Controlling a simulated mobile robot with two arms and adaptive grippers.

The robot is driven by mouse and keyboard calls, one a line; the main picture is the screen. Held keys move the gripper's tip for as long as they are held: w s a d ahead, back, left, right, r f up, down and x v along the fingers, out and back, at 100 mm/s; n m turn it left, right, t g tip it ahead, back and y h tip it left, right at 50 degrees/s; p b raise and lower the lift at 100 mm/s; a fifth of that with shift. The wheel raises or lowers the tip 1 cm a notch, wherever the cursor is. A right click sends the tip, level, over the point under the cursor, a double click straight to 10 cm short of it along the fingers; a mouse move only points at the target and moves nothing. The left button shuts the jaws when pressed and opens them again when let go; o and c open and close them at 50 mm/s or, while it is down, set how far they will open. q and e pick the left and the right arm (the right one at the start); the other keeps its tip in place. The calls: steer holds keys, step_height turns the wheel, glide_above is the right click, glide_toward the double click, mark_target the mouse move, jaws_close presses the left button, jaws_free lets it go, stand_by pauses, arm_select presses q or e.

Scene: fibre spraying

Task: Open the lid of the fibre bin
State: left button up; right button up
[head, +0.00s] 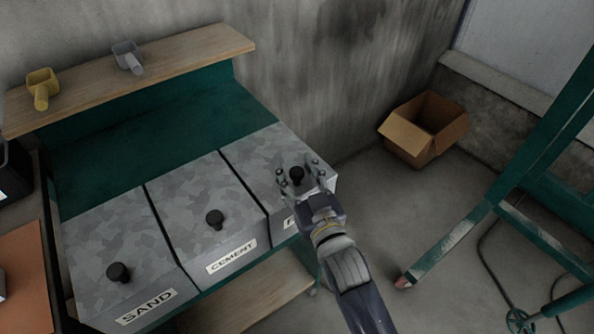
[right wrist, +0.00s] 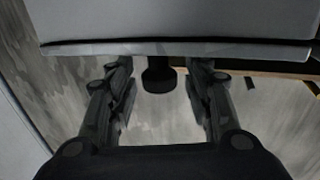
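The fibre bin (head: 260,167) is the rightmost of three grey speckled bins, with its label mostly hidden behind my right gripper; only an "F" shows. Its flat lid is shut, and a black knob (head: 297,174) stands on it. My right gripper (head: 297,169) is over the front right of this lid, fingers apart on either side of the knob. In the right wrist view the knob (right wrist: 158,78) is between the two open fingers, with a gap on each side. My left gripper is not in view.
The cement bin (head: 205,200) and sand bin (head: 125,255) stand to the left, lids shut with black knobs. A wooden shelf (head: 190,52) behind holds a yellow scoop (head: 42,83) and a grey scoop (head: 127,55). An open cardboard box (head: 420,130) and a green frame (head: 500,190) are at right.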

mark_target(286, 161)
jaws_close()
steer(key=shift+w+a, duration=0.65)
steer(key=shift+w, duration=0.25)
steer(key=shift+w+a, duration=0.65)
steer(key=shift+w, duration=0.25)
steer(key=shift+o, duration=1)
jaws_free()
steer(key=v, duration=1.2)
steer(key=shift+d+f, duration=0.1)
